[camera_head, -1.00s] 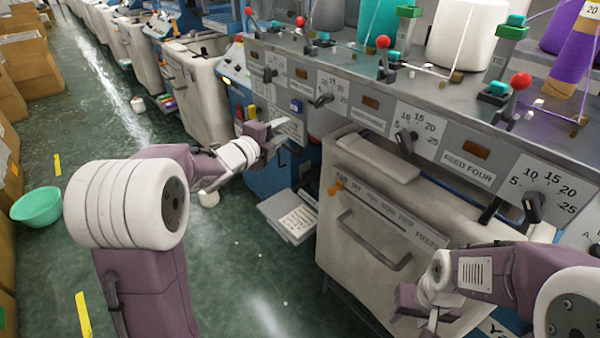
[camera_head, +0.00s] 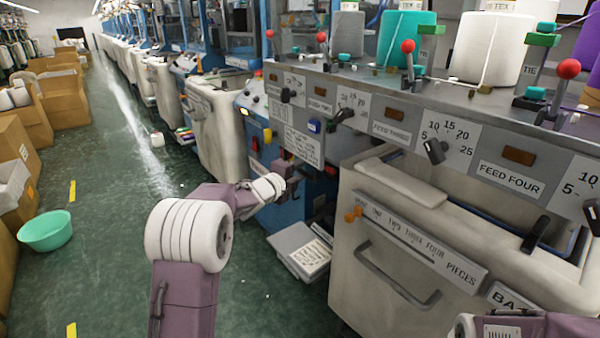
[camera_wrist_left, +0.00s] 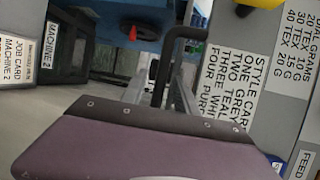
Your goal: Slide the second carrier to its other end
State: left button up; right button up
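No part in view can be told for certain as the second carrier. My left gripper (camera_head: 291,168) is small in the head view, in front of the lower front of the grey machine, beside the white text card (camera_head: 303,147). I cannot tell its finger gap or any contact. In the left wrist view my purple wrist fills the bottom; a dark bent bar (camera_wrist_left: 180,38) and thin grey rails (camera_wrist_left: 187,92) lie beyond it, and the fingertips are not clear. Only a piece of my right arm shows at the bottom right edge; its gripper is out of view.
A cream bin (camera_head: 400,262) with a grey handle stands at the machine's front. Dials line the panel, and red-ball levers (camera_head: 407,47) stand above. A green basin (camera_head: 46,230) sits on the open floor at left.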

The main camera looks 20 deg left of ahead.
pick_arm(q)
jog(key=shift+w, duration=0.2)
grip_shut()
jog(key=shift+f, duration=0.1)
dwell(1.2)
